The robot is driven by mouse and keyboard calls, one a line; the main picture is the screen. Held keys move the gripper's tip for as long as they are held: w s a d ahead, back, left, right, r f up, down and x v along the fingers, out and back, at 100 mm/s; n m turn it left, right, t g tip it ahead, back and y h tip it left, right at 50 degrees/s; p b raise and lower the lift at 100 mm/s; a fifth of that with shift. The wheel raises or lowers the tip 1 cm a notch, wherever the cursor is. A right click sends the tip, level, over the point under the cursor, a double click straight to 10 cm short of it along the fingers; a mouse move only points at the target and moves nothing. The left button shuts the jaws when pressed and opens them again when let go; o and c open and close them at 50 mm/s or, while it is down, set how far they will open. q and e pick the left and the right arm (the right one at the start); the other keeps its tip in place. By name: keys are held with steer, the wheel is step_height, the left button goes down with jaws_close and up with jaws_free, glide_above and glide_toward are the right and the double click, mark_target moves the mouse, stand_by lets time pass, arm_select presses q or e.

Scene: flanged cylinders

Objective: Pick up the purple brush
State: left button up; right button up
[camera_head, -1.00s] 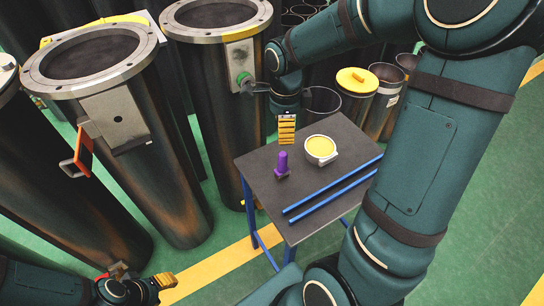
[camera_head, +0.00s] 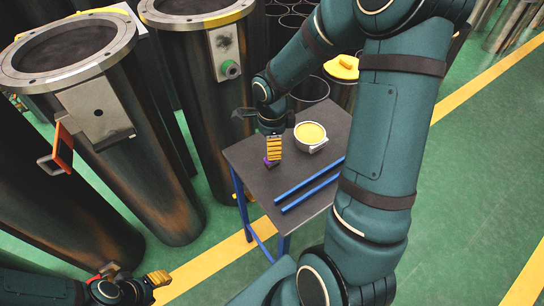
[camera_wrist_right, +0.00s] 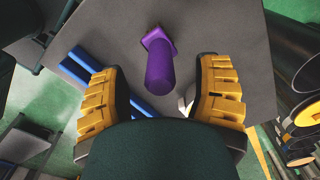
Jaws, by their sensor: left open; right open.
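The purple brush (camera_head: 269,162) stands on the small dark table (camera_head: 250,184), mostly hidden behind my right gripper in the head view. In the right wrist view the brush (camera_wrist_right: 160,66) is in full sight, its thick handle towards the camera and its square end on the tabletop. My right gripper (camera_head: 274,150) is open above the brush. In the right wrist view its yellow-padded fingers (camera_wrist_right: 158,82) are spread, one on each side of the handle, with gaps at both sides. My left gripper (camera_head: 135,283) is open and empty at the lower left, far from the table.
A pale pot with yellow contents (camera_head: 311,134) stands close beside my right gripper. Two blue rods (camera_head: 312,185) lie along the table's front right. Tall flanged cylinders (camera_head: 186,95) stand left of and behind the table. Green floor is clear at the right.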

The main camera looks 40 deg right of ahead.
step_height(320, 180, down, 2)
steer(key=shift+f, duration=0.25)
steer(key=shift+r, duration=0.1)
jaws_close()
